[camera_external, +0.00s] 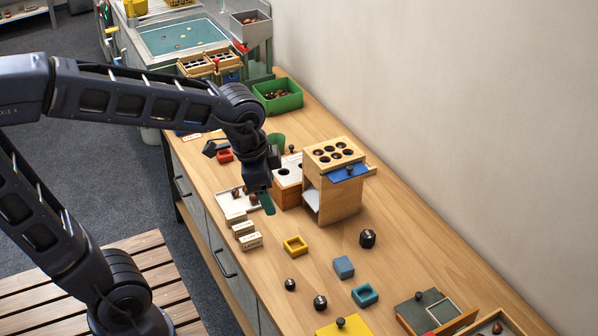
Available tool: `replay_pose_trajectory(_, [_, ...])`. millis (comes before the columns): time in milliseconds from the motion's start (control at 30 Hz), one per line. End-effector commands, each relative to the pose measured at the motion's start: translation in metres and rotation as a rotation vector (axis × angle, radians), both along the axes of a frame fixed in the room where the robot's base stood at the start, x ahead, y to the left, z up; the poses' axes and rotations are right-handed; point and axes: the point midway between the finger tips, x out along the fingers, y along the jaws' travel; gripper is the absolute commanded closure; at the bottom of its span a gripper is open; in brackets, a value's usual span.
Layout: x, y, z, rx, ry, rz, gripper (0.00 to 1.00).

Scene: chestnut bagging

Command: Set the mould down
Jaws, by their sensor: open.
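My gripper (264,203) hangs pointing down over the bench, in front of the wooden stand; its jaws are open and I see nothing held in them. Which thing is the mould I cannot tell for sure. The wrist and fingers hide part of a white tray (232,203) with brown pieces.
A wooden stand (337,201) with a holed top and a blue slide is close right of my gripper. Labelled blocks (250,241), a blue block (343,268) and black knobs (367,238) stand nearer. A green bin (290,101) is behind. Bench right of the stand is clear.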

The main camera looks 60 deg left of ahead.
Motion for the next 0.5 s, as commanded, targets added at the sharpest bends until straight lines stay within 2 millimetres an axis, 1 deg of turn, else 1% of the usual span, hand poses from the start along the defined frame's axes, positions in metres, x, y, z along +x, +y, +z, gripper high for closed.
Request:
replay_pose_trajectory(33, [-0.013,0.0,0.008,-0.009,-0.021,0.036,0.28])
replay_pose_trajectory(100, [-0.029,0.0,0.014,-0.026,-0.042,0.092,0.28])
replay_pose_trajectory(300, [-0.075,0.001,0.029,-0.091,-0.099,0.246,0.28])
replay_pose_trajectory(400, [-0.093,0.003,0.032,-0.124,-0.12,0.31,0.28])
replay_pose_trajectory(500, [-0.106,0.004,0.033,-0.151,-0.134,0.358,0.28])
